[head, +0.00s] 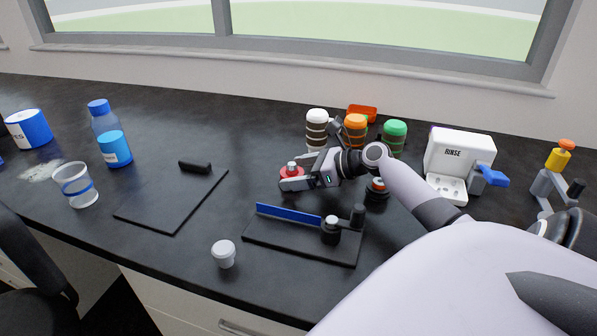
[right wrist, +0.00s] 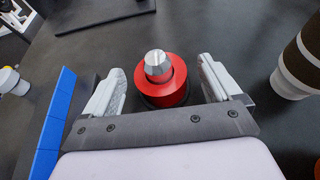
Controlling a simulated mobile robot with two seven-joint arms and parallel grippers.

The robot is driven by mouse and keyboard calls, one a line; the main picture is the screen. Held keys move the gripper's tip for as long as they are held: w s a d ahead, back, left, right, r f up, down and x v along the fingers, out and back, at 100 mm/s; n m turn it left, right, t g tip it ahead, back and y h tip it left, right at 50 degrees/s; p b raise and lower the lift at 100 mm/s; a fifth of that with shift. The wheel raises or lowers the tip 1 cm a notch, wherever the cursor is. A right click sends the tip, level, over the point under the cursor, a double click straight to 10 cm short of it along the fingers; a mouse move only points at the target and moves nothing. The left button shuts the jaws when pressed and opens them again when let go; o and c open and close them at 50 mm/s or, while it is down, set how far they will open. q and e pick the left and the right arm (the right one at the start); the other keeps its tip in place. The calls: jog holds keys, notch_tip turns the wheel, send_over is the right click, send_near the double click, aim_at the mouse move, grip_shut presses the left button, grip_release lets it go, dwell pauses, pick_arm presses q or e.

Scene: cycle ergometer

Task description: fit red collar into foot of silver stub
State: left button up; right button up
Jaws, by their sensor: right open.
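The red collar (right wrist: 172,94) is a thick red ring around the lower part of the silver stub (right wrist: 157,62), in the middle of the right wrist view. A dark base shows beneath it. In the head view the red collar (head: 291,185) and the silver stub (head: 292,167) stand on the bench near its middle. My right gripper (right wrist: 160,80) is open, with one finger on each side of the collar and a visible gap to each. In the head view its fingers (head: 300,173) partly hide the collar. My left gripper is not in view.
A black fixture (head: 290,243) with a blue strip (head: 288,215) lies in front. A dark knob with a red-orange band (head: 377,189) stands under my right wrist. Banded bottles (head: 394,138) stand behind, and a white rinse unit (head: 458,155) stands right. A black mat (head: 170,205) lies left.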

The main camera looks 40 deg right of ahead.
jog(key=shift+s, duration=0.1)
jog(key=shift+v, duration=3.5)
jog(key=shift+r, duration=0.1)
